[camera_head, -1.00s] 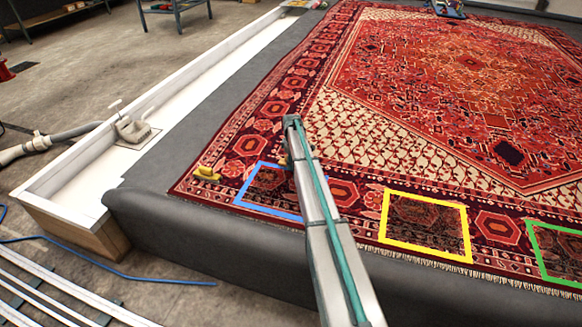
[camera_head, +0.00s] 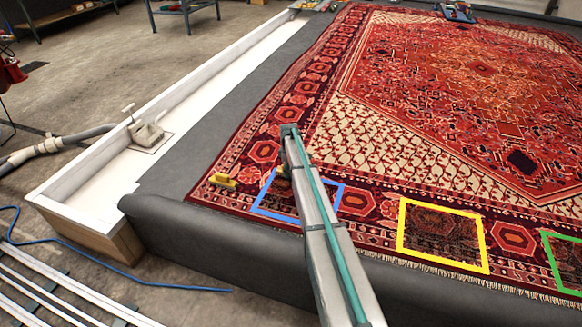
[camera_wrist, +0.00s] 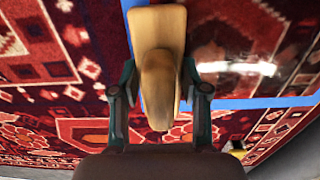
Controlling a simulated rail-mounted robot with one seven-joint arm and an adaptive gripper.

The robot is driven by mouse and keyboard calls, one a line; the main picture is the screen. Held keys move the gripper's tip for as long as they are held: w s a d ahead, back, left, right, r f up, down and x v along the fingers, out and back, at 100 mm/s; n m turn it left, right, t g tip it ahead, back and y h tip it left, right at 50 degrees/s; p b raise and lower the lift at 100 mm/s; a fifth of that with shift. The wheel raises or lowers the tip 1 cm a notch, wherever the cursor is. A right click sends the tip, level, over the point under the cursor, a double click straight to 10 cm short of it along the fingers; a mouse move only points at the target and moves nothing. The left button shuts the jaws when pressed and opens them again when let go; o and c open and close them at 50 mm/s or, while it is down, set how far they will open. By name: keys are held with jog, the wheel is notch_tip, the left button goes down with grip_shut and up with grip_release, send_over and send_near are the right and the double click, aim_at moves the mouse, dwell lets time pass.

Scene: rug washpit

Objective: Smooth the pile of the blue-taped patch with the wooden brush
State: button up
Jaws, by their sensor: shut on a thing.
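The blue-taped patch (camera_head: 276,196) is a dark, matted area of the red rug near its front left corner, framed in blue tape. My arm crosses in front of its right part in the head view. In the wrist view my gripper (camera_wrist: 158,84) is shut on the pale wooden brush (camera_wrist: 158,40), with one finger on each side of its handle. The brush is over or beside the blue tape (camera_wrist: 270,103). A dark, glossy part of the patch shows to its right. The brush's underside is hidden, so contact with the pile cannot be told.
A small yellow object (camera_head: 222,181) lies on the rug left of the patch. A yellow-taped patch (camera_head: 442,236) and a green-taped patch (camera_head: 566,262) lie to the right. A white trough (camera_head: 160,150) runs along the left. A dark rolled edge borders the rug's front.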

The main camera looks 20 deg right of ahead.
aim_at(268, 218)
jog(key=s+a+p, duration=0.1)
jog(key=s+a, duration=0.4)
jog(key=s, duration=0.1)
jog(key=s+a+p, duration=0.1)
jog(key=s+a, duration=0.5)
jog(key=s, duration=0.1)
jog(key=s+a+p, duration=0.1)
jog(key=s+a, duration=0.5)
jog(key=shift+s+a, duration=0.2)
jog(key=shift+s, duration=0.05)
notch_tip(268, 218, up, 8)
jog(key=p, duration=0.5)
jog(key=shift+w, duration=0.15)
dwell(0.5)
